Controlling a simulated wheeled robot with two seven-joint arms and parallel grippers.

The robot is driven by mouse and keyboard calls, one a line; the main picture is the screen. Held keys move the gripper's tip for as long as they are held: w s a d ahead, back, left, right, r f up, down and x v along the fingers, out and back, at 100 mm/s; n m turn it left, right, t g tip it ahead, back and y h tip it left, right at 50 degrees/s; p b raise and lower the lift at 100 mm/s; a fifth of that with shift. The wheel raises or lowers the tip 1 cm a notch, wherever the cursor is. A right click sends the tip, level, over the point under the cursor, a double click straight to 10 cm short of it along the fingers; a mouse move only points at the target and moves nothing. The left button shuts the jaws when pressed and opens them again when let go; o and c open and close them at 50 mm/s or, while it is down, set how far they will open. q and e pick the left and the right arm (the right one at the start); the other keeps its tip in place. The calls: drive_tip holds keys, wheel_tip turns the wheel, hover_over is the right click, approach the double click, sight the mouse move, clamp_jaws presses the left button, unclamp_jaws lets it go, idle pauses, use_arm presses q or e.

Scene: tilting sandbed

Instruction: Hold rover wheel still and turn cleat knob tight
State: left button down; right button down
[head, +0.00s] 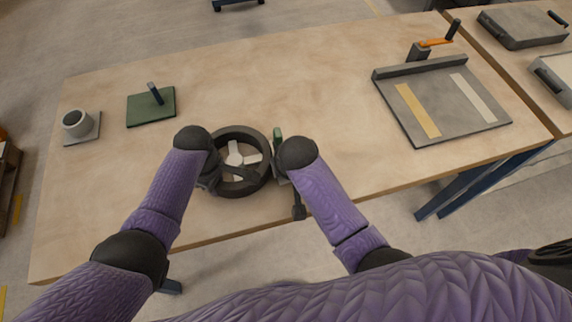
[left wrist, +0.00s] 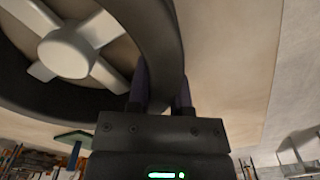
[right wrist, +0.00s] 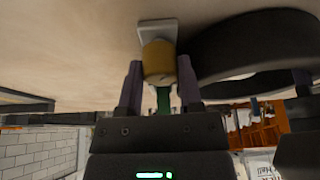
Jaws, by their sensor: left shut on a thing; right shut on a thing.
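The rover wheel (head: 267,150) lies on the table near its front edge, with a dark rim and pale spokes. My left gripper (head: 213,178) is shut on the left side of its rim. In the left wrist view the rim (left wrist: 158,40) passes between the fingers. My right gripper (head: 279,170) is at the wheel's right side. In the right wrist view its fingers (right wrist: 160,80) are shut around the cleat knob, a brass-coloured cylinder (right wrist: 160,62) by a grey plate (right wrist: 156,28). A green piece (right wrist: 163,98) shows below it, and its top shows in the head view (head: 278,134).
A green plate with an upright post (head: 150,112) and a grey cup on a square base (head: 76,123) stand at the left. A grey tray with two strips (head: 455,122) and an orange-handled part (head: 433,43) lie at the right. The table centre (head: 310,95) is clear.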

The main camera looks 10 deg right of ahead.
drive_tip(key=shift+m+h, duration=0.5)
drive_tip(key=shift+m, duration=0.8)
